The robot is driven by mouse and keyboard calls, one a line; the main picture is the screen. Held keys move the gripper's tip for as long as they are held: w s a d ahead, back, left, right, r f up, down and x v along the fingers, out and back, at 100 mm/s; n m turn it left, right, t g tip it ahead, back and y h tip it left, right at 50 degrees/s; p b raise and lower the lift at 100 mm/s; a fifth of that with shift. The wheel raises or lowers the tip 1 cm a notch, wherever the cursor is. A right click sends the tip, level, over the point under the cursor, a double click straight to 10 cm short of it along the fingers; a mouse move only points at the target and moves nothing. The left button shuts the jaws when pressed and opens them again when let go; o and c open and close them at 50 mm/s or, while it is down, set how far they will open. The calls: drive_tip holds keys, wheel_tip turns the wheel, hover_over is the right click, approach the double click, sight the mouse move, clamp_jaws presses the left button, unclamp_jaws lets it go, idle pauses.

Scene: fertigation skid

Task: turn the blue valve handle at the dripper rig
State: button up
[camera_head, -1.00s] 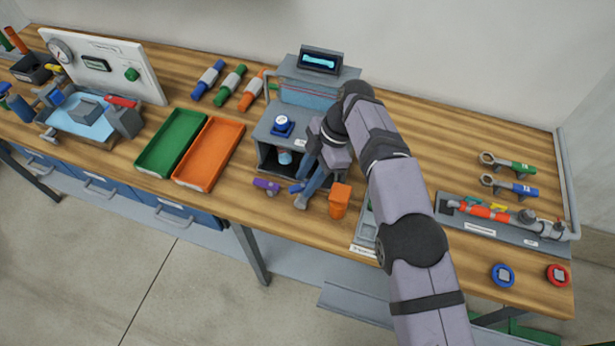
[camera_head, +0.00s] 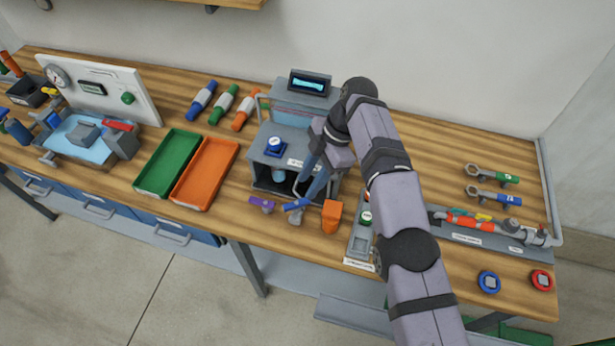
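The dripper rig (camera_head: 300,140) is a grey box with a small screen on top and an open bay in front. A blue valve handle (camera_head: 295,205) sits low in front of the bay, on a grey stem. A purple handle (camera_head: 262,203) is to its left and an orange block-shaped handle (camera_head: 332,216) to its right. My gripper (camera_head: 304,192) points down just above and behind the blue handle, in front of the bay. Its two fingers look apart with nothing between them. Contact with the handle cannot be made out. My wrist hides the rig's right side.
A blue round knob (camera_head: 275,146) stands on the rig's lower top. Green (camera_head: 166,163) and orange (camera_head: 205,175) trays lie to the left. A pipe assembly (camera_head: 490,228) and two wrenches are at right. My forearm covers part of a grey tray (camera_head: 360,240).

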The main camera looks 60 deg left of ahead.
drive_tip(key=shift+w+r+p, duration=0.1)
drive_tip(key=shift+r+p, duration=0.2)
drive_tip(key=shift+p, duration=0.05)
